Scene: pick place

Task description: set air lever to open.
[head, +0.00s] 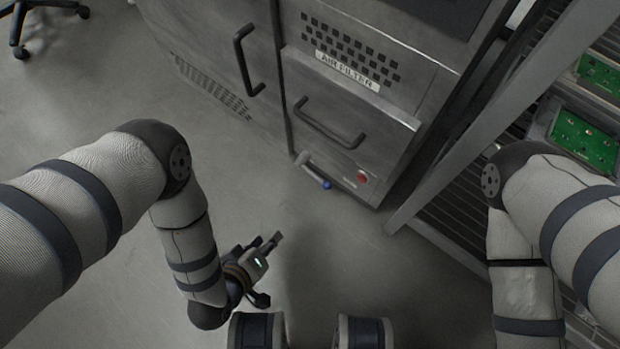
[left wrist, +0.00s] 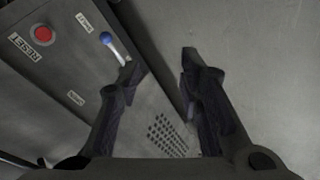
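The air lever (head: 314,173) is a light metal rod with a blue ball knob, low on the front of a grey cabinet. In the left wrist view the lever (left wrist: 115,46) shows just beyond the left fingertip, its knob near one small white label (left wrist: 84,22). A second small label (left wrist: 76,98) is farther from the knob. Both are too small to read surely. My left gripper (head: 268,268) is open and empty, below and left of the lever in the head view. Its spread fingers (left wrist: 158,66) show no contact with the lever. My right gripper is out of view.
The cabinet (head: 350,95) has an "AIR FILTER" label, bar handles and a red button (head: 362,177) beside the lever; the button also shows in the left wrist view (left wrist: 41,34). A metal post (head: 490,115) and a rack with green boards stand right. Floor ahead is clear.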

